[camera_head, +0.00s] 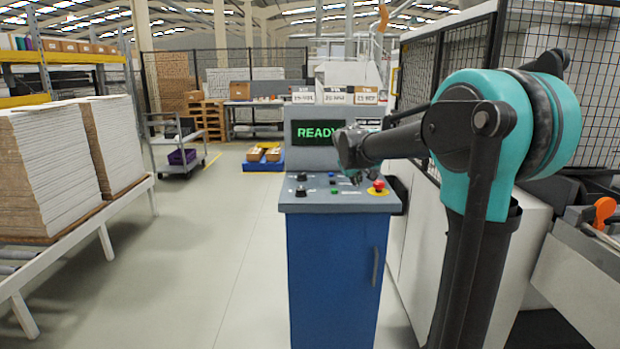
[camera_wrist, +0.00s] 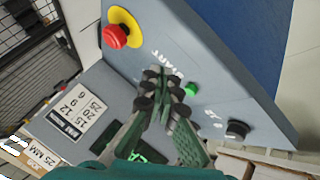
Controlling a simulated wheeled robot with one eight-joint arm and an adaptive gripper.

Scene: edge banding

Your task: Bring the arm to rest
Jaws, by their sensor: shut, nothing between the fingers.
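My arm reaches in from the right in the head view, over a blue control console (camera_head: 337,265). My gripper (camera_head: 358,178) is near the console top, partly hidden by my own wrist. In the wrist view my gripper (camera_wrist: 165,85) is shut and empty, with its fingertips together close to a green button (camera_wrist: 191,89). I cannot tell whether the tips touch the panel. A red emergency button (camera_wrist: 115,36) on a yellow disc and a black knob (camera_wrist: 237,129) are on the same panel. The screen (camera_head: 318,132) reads READY.
White board stacks (camera_head: 45,170) stand on a roller rack at the left. A cart with a purple bin (camera_head: 183,157) stands behind. A mesh fence (camera_head: 465,60) and machine stand at the right. The floor (camera_head: 235,230) left of the console is clear.

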